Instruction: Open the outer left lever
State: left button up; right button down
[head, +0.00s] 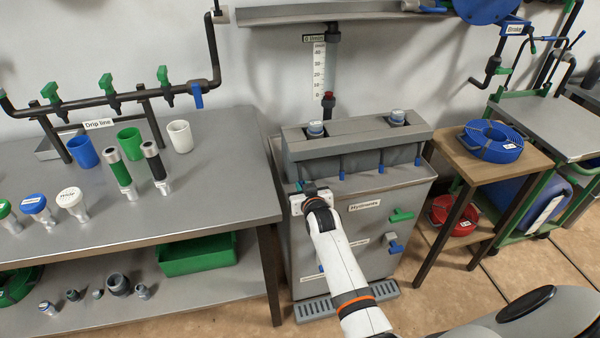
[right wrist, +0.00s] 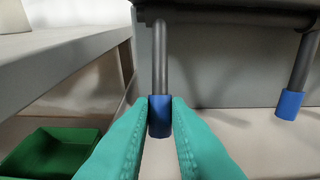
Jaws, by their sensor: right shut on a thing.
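The grey manifold block (head: 350,138) sits on top of the cabinet, with blue-tipped levers along its front. The outer left lever (right wrist: 160,60) is a grey rod with a blue tip (right wrist: 160,122), hanging straight down in the right wrist view. My right gripper (head: 303,187) reaches to the block's left end. Its teal fingers (right wrist: 160,108) are shut on the blue tip, one on each side. In the head view the gripper mostly hides this lever. A neighbouring lever (right wrist: 289,104) hangs free to the right. My left gripper is not in view.
The workbench (head: 215,200) with cups and fittings stands close on the left, a green bin (head: 197,255) on its lower shelf. Green (head: 401,215) and blue (head: 396,248) handles stick out from the cabinet front (head: 360,262). A wooden stand (head: 455,152) is on the right.

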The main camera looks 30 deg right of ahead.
jog(key=r+g+p, duration=0.1)
jog(key=g+p, duration=0.1)
jog(key=p, duration=0.3)
jog(key=s+r+g+y+p, duration=0.1)
jog(key=r+g+p, duration=0.1)
jog(key=p, duration=0.4)
jog(key=r+g+p, duration=0.2)
jog(key=p, duration=0.3)
jog(key=shift+s+a+r+g, duration=0.2)
jog(key=shift+s+g, duration=0.1)
jog(key=shift+s, duration=0.1)
jog(key=shift+r+g+y+p, duration=0.4)
jog(key=shift+g+y+p, duration=0.1)
jog(key=shift+g+p, duration=0.65)
jog(key=shift+w, duration=0.1)
jog(key=c, duration=1.4)
grip_release()
jog(key=shift+r, duration=0.1)
jog(key=shift+o, duration=0.2)
jog(key=shift+s, duration=0.2)
